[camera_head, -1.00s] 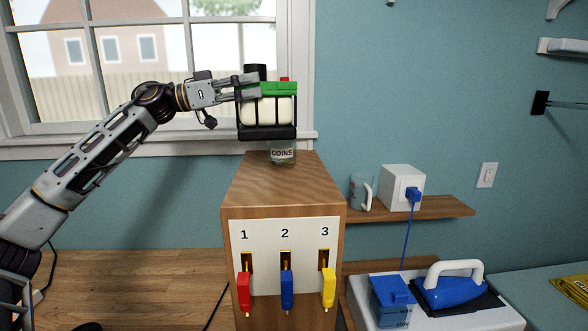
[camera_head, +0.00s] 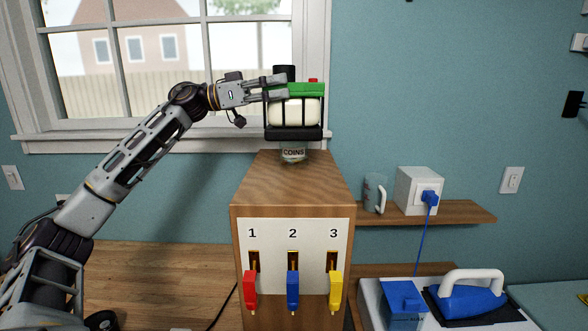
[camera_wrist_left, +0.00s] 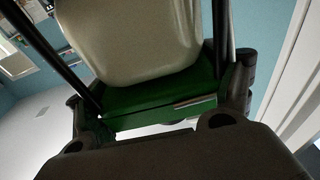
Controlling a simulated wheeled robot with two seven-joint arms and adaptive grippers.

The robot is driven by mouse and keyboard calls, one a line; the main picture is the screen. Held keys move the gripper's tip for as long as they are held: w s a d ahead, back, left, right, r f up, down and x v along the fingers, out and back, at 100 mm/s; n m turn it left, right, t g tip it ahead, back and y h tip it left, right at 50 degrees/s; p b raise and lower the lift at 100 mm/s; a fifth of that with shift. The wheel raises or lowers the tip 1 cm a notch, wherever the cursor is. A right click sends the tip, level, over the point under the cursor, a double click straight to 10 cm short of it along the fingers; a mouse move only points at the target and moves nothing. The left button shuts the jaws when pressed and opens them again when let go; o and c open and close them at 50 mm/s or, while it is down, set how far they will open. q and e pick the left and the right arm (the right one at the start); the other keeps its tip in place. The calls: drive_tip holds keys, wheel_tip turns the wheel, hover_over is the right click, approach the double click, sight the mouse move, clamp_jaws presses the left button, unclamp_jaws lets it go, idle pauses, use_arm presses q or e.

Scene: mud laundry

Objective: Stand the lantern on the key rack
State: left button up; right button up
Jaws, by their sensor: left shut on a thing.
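The lantern (camera_head: 295,112) has a green top, a pale body behind black bars and a black base. My left gripper (camera_head: 277,88) is shut on the lantern near its green top and holds it upright. The lantern appears above the back of the wooden key rack (camera_head: 292,182), in front of the window edge and wall. The lantern's green part (camera_wrist_left: 160,98) and pale body fill the middle of the left wrist view. The key rack's front panel has slots 1, 2 and 3 with red, blue and yellow keys. My right gripper is not in view.
A jar labelled COINS (camera_head: 293,153) stands at the rack's back, just below the lantern in the picture. To the right, a wall shelf (camera_head: 455,213) holds a mug (camera_head: 374,193) and a white socket box (camera_head: 418,190). A blue iron (camera_head: 468,298) sits lower right.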

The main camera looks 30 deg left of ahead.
sight(281, 129)
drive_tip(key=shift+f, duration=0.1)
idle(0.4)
use_arm(q)
drive_tip(key=shift+f+b, duration=1.55)
drive_tip(key=shift+f, duration=1.3)
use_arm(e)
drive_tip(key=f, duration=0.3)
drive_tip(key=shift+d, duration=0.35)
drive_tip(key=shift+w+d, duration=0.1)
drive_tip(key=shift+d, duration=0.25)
use_arm(q)
drive_tip(key=shift+f+b, duration=0.95)
drive_tip(key=shift+f, duration=0.65)
drive_tip(key=shift+f+b, duration=0.3)
drive_tip(key=shift+f, duration=0.1)
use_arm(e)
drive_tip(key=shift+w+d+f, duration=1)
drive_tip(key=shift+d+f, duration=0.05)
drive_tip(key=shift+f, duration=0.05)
use_arm(q)
drive_tip(key=shift+f, duration=0.15)
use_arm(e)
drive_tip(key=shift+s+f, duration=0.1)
